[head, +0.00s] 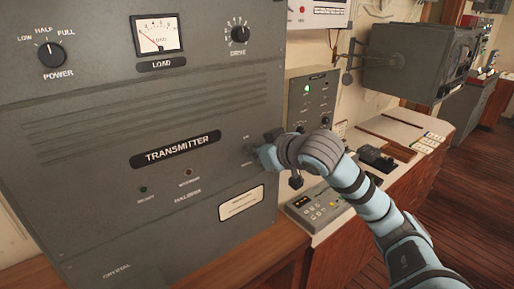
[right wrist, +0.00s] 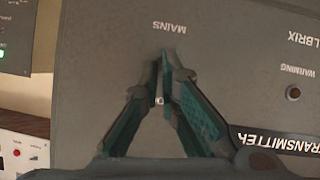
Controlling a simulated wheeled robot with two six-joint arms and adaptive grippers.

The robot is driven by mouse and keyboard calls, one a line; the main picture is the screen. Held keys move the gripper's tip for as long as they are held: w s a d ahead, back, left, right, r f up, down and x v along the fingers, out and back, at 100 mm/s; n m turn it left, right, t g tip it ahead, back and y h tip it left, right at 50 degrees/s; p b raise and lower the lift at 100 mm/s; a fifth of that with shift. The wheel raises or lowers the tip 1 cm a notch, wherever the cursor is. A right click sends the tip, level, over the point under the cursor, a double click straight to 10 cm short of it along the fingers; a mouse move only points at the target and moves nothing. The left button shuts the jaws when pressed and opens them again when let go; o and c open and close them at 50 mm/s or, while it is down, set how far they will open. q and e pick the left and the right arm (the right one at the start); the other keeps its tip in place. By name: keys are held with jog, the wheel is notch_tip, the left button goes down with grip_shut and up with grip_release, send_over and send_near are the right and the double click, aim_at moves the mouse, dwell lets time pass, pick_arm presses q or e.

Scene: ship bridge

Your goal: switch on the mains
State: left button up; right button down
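The grey transmitter cabinet (head: 110,120) fills the left of the head view. Its MAINS label (right wrist: 170,27) shows upside down in the right wrist view. My right gripper (head: 256,153) is at the right part of the cabinet front, right of the TRANSMITTER plate, and covers the mains spot in the head view. In the right wrist view its fingertips (right wrist: 166,55) come together, close to the panel below the label. A small pale spot, perhaps the mains switch (right wrist: 159,101), shows between the fingers; its position is unclear. My left gripper is out of view.
The load meter (head: 157,35) has its needle at the left. A smaller panel with a lit green lamp (head: 307,89) stands right of the cabinet, above a keypad unit (head: 318,209) on the desk.

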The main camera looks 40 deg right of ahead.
dwell(0.3)
jog(key=c, duration=2)
grip_release()
jog(key=shift+c, duration=0.2)
notch_tip(320, 180, up, 10)
jog(key=shift+d, duration=0.1)
